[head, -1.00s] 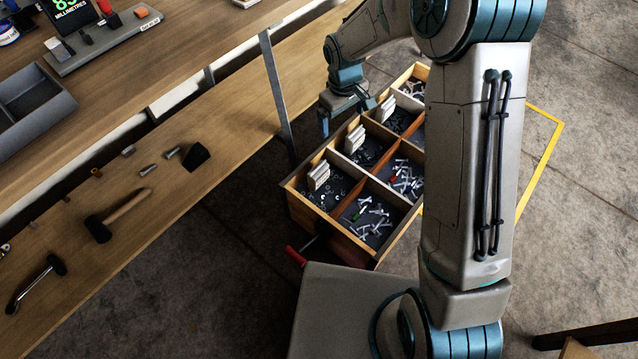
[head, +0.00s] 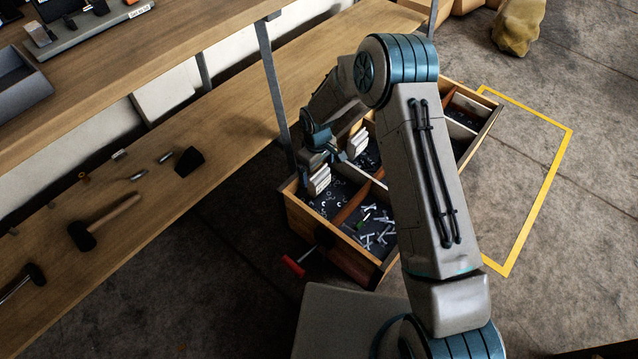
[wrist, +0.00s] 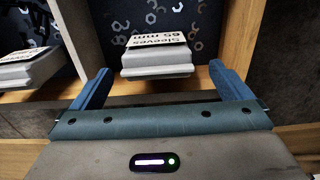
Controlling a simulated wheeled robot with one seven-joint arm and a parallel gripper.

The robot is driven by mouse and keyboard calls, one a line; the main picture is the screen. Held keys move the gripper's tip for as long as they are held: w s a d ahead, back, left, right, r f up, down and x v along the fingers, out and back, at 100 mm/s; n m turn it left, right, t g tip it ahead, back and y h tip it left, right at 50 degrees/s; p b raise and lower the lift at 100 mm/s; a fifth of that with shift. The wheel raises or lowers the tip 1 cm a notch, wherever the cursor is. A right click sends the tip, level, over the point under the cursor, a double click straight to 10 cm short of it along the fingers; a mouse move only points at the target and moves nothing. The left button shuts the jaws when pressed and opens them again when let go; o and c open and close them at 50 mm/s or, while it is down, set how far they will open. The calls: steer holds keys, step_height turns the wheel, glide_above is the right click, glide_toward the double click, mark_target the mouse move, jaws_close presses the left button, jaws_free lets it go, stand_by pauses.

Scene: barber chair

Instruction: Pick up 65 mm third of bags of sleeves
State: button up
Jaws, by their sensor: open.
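In the wrist view a grey stack of bags labelled "Sleeves 65 mm" (wrist: 157,62) lies ahead of my gripper (wrist: 164,78), between the lines of its two open blue fingers. The fingers are apart and hold nothing. In the head view my gripper (head: 319,152) is over the wooden crate's left side, close to the pale stack (head: 320,180) in the near-left compartment. That seems to be the same stack. A second pale stack (head: 357,143) stands in the compartment behind; a grey labelled stack (wrist: 28,67) shows at left in the wrist view.
The divided wooden crate (head: 297,205) holds loose nuts and bolts. A wooden divider (wrist: 78,38) separates the two stacks in the wrist view. The workbench shelf (head: 140,185) with a hammer (head: 105,222) runs along the left. A red handle (head: 293,266) sticks out near the crate's front.

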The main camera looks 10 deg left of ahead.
mark_target(318, 173)
step_height(318, 173, down, 6)
steer(key=b, duration=0.2)
steer(key=shift+d+r+b, duration=0.15)
steer(key=shift+r+b, duration=0.1)
steer(key=shift+b, duration=0.1)
steer(key=shift+r, duration=0.1)
steer(key=c, duration=1.1)
